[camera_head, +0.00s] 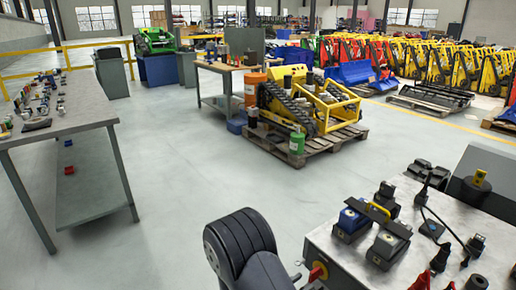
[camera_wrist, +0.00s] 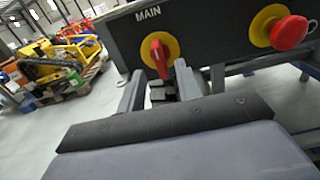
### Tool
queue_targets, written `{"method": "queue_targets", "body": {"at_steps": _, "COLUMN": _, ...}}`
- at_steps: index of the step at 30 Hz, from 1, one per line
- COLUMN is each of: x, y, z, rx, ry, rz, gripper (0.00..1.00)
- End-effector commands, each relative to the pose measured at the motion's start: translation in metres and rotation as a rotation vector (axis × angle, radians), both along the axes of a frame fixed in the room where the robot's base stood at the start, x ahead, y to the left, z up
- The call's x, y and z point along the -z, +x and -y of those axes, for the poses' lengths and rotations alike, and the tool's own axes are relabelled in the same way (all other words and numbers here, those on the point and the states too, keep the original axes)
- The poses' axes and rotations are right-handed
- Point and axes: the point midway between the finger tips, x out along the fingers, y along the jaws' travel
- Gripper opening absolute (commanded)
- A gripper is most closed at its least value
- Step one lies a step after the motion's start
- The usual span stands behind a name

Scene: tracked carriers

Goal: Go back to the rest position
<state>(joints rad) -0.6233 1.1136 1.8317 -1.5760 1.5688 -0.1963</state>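In the wrist view, a dark panel marked MAIN (camera_wrist: 220,30) carries a red rotary switch on a yellow disc (camera_wrist: 160,52), its handle pointing down. To its right is a red push button on a yellow ring (camera_wrist: 284,30). My gripper (camera_wrist: 158,85) is just below and in front of the switch; its two grey fingers stand apart, with the lower end of the red handle seen between them, and no clear contact shows. In the head view, my arm is at the bottom centre, left of the red switch (camera_head: 317,272) on the side of the workbench (camera_head: 338,262).
The workbench at right holds battery-like blocks (camera_head: 387,244), cables and tools. A long grey table (camera_head: 75,112) with small parts stands at left. A yellow tracked machine (camera_head: 310,105) sits on a pallet (camera_head: 280,150) farther back. The floor (camera_head: 190,180) between them is clear.

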Motion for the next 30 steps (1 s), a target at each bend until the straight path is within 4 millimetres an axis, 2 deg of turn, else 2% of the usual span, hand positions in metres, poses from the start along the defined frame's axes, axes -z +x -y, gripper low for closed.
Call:
{"method": "queue_targets", "body": {"at_steps": 3, "x": 0.000, "y": -0.011, "z": -0.017, "rx": -0.005, "ry": -0.001, "rz": 0.001, "gripper": 0.33}}
{"method": "queue_targets", "body": {"at_steps": 12, "x": 0.000, "y": -0.037, "z": -0.051, "rx": -0.004, "ry": 0.000, "rz": 0.000, "gripper": 0.33}}
{"method": "queue_targets", "body": {"at_steps": 30, "x": -0.001, "y": 0.018, "z": 0.027, "rx": 0.006, "ry": -0.001, "rz": 0.001, "gripper": 0.33}}
